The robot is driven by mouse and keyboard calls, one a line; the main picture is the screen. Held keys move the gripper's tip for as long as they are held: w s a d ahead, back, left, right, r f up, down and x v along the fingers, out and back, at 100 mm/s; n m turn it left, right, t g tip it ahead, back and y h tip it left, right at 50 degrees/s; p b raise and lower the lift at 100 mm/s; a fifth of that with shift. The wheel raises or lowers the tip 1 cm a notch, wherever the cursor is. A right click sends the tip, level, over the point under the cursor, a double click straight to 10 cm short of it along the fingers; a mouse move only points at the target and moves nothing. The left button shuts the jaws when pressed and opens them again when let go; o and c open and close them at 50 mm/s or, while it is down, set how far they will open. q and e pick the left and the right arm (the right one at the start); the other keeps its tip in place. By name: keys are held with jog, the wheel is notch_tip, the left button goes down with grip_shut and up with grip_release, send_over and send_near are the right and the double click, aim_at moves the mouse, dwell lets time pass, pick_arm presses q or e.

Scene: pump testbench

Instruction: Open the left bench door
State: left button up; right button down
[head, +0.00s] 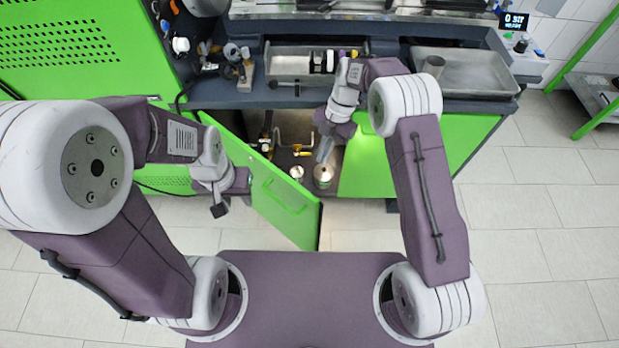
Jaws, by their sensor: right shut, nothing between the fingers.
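My right gripper (325,150) is shut and empty, in front of the cabinet opening, to the right of the left door. The green right bench door (375,165) is closed, partly behind my right arm.
Inside the cabinet are brass and yellow fittings (267,140) and a round metal part (323,174). The bench top holds a metal tray (465,75), a shallower tray (290,66) and a grey fixture (238,62).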

jog(key=s+a+f, duration=0.5)
jog(key=s+f, duration=0.1)
jog(key=f, duration=0.3)
jog(key=shift+s, duration=0.2)
